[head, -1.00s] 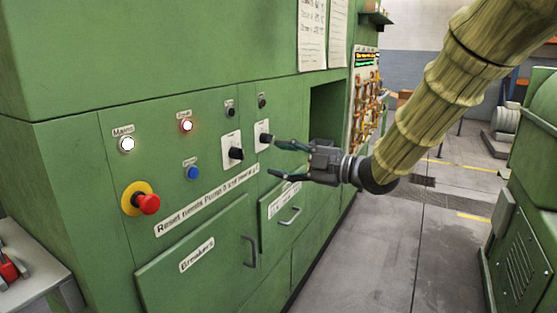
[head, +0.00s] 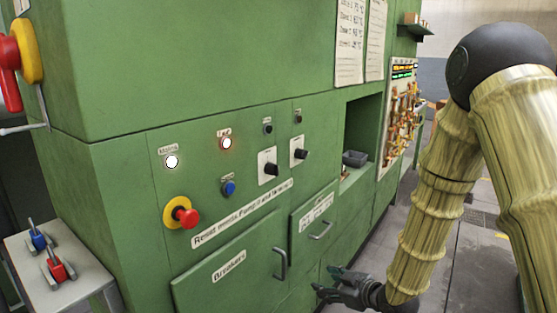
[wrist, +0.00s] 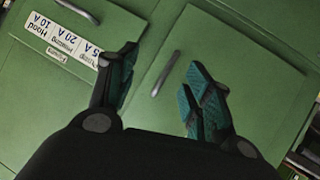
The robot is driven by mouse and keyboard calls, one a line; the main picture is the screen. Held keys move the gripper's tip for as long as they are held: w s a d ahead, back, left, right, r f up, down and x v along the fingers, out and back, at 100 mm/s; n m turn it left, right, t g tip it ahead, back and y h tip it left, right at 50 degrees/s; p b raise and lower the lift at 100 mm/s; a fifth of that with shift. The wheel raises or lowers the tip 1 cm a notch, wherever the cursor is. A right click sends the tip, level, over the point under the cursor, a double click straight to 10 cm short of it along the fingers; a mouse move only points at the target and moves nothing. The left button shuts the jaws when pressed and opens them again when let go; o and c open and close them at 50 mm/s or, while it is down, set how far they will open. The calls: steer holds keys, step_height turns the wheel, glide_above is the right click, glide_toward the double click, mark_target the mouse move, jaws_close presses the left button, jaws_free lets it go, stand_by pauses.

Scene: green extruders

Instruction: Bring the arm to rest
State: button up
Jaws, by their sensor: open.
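My gripper (head: 335,285) is low at the bottom of the head view, in front of the green cabinet (head: 120,175). Its fingers are spread and nothing is between them. In the wrist view my gripper (wrist: 160,90) shows two apart, teal-padded fingers with the green cabinet doors beyond them. A door handle (wrist: 166,73) shows between the fingers, apart from them as far as I can tell. My arm bends at a dark elbow at the right of the head view and hangs down to the gripper.
The cabinet front carries a red emergency button (head: 186,216), a blue button (head: 229,188), two black knobs and lit lamps. A grey side table (head: 62,270) with red and blue levers stands at left. An open niche (head: 362,130) holds a dark tray. Floor is free at right.

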steer(key=s+d+f+m+g+h+p, duration=0.1)
steer(key=s+d+f+m+g+h, duration=0.15)
steer(key=s+f, duration=0.7)
steer(key=s+d+f+m+g+h+p, duration=0.2)
steer(key=s+f+m, duration=0.2)
steer(key=s+f, duration=0.55)
steer(key=s+d+f+m+g+h, duration=0.1)
steer(key=s+d+f+m+g, duration=0.1)
steer(key=s, duration=0.9)
steer(key=s+d+f+m+g+h+p, duration=0.1)
steer(key=s+f, duration=0.4)
steer(key=s, duration=0.6)
steer(key=d+m+g, duration=0.1)
steer(key=g, duration=0.1)
steer(key=shift+f+g+h, duration=0.3)
steer(key=shift+g+h, duration=0.05)
steer(key=shift+m, duration=0.25)
